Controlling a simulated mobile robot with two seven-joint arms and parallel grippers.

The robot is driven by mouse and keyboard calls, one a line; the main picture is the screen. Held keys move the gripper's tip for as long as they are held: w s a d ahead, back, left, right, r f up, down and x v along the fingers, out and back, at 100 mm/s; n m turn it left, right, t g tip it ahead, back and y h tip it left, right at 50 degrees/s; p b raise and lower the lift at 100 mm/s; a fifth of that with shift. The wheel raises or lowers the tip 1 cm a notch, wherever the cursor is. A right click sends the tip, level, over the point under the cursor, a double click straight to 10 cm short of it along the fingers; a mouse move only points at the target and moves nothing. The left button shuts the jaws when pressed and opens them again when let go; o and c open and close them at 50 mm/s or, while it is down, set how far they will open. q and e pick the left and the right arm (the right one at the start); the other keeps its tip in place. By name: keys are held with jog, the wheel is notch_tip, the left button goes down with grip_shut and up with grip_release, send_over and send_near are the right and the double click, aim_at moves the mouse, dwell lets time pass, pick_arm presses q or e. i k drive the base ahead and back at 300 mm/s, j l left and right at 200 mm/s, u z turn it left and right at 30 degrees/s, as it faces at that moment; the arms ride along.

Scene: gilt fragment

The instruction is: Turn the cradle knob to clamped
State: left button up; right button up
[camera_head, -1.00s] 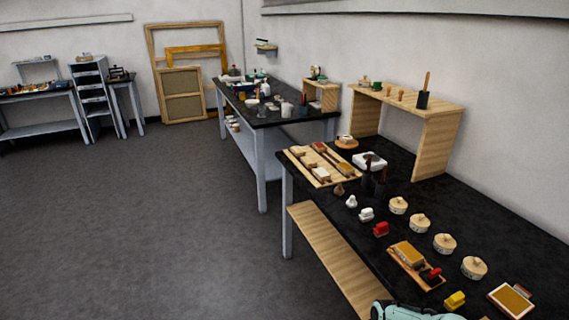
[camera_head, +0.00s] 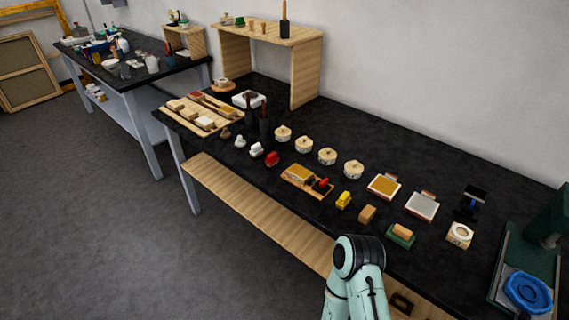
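A wooden base (camera_head: 296,188) with a tan-gold block (camera_head: 300,173) and a red part (camera_head: 322,184) at its right end lies near the front edge of the black workbench. It looks like the cradle, and the red part may be its knob. The part is too small to tell its setting or any marking. One of my arms, pale teal with a dark joint, rises from the bottom edge, right of centre and in front of the bench. No fingertips of either gripper show.
The black workbench (camera_head: 420,262) holds a row of round lidded pots (camera_head: 327,156), a yellow block (camera_head: 344,200), a red item (camera_head: 272,159) and dark upright holders (camera_head: 264,122). A wooden riser (camera_head: 305,75) stands behind. Open floor lies left.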

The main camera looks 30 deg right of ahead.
aim_at(322, 184)
jog(key=z, duration=0.4)
jog(key=k+z, duration=0.15)
jog(key=z, duration=0.7)
jog(key=i+j+u, duration=0.15)
jog(key=i+j, duration=0.6)
